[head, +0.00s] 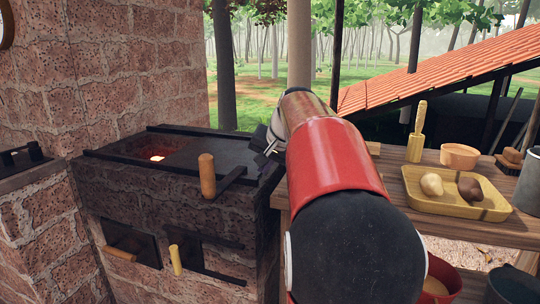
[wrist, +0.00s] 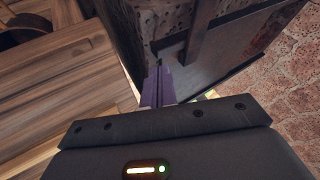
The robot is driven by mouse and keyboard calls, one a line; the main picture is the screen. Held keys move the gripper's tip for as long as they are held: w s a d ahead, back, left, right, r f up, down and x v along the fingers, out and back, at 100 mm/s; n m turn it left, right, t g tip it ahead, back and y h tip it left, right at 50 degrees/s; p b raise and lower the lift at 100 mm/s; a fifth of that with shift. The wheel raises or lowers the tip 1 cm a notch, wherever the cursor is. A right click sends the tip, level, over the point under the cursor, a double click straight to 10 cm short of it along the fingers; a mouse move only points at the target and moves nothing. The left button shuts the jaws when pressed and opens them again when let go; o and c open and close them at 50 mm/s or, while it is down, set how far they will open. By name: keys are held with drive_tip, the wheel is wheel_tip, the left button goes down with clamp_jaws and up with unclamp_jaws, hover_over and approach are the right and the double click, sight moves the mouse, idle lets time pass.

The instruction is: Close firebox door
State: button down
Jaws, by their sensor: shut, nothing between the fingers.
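The brick stove (head: 185,205) stands at the left of the head view with two dark metal fittings low on its front. The left one (head: 133,240) has a horizontal wooden handle (head: 120,254). The right one (head: 215,262) has an upright wooden handle (head: 175,259). I cannot tell for sure which is the firebox door or how far it stands open. My gripper (wrist: 160,84) is shut and empty. In the wrist view its fingers point towards a dark metal panel (wrist: 232,48) with a bar; contact is unclear. In the head view my arm hides most of the gripper.
A glow (head: 157,158) shows in the stove top. Another wooden handle (head: 207,175) on a dark bar sticks out above the front. A wooden table (head: 398,200) stands close at right with a tray (head: 455,208), a bowl (head: 460,155) and a metal pot (head: 529,185).

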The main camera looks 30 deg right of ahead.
drive_tip(key=shift+w+a+f+p, duration=0.1)
drive_tip(key=shift+w+a+f, duration=0.25)
drive_tip(key=shift+w, duration=0.35)
drive_tip(key=shift+w+a+f+p, duration=0.15)
drive_tip(key=shift+w+a, duration=0.35)
drive_tip(key=shift+w, duration=0.25)
drive_tip(key=shift+w+a+f+p, duration=0.1)
drive_tip(key=shift+w+a+f, duration=0.1)
drive_tip(key=shift+w+a, duration=0.35)
drive_tip(key=shift+w, duration=0.15)
